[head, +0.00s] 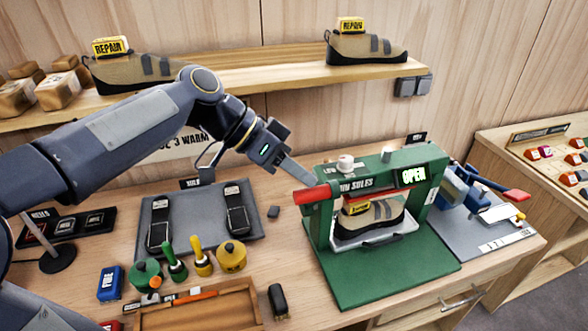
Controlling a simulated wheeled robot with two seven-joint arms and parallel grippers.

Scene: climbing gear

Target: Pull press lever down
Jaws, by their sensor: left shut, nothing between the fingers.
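The green press (390,240) stands on the workbench, with a lit "OPEN" sign on its upper right. Its lever has a red handle (313,194) that sticks out to the left at the front of the top beam. A shoe (372,222) with a yellow tag rests on a light tray inside the press. My left gripper (303,188) comes in from the upper left, pointing down and right, shut and empty. Its fingertips are at the red handle in the picture; I cannot tell whether they touch it. My right gripper is out of view.
A grey mat (196,254) with two black straps lies left of the press, with green and yellow tools (202,257) in front. A wooden tray (205,312) is at the near edge. A blue device (462,190) stands to the right. A shelf (270,80) with shoes runs behind.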

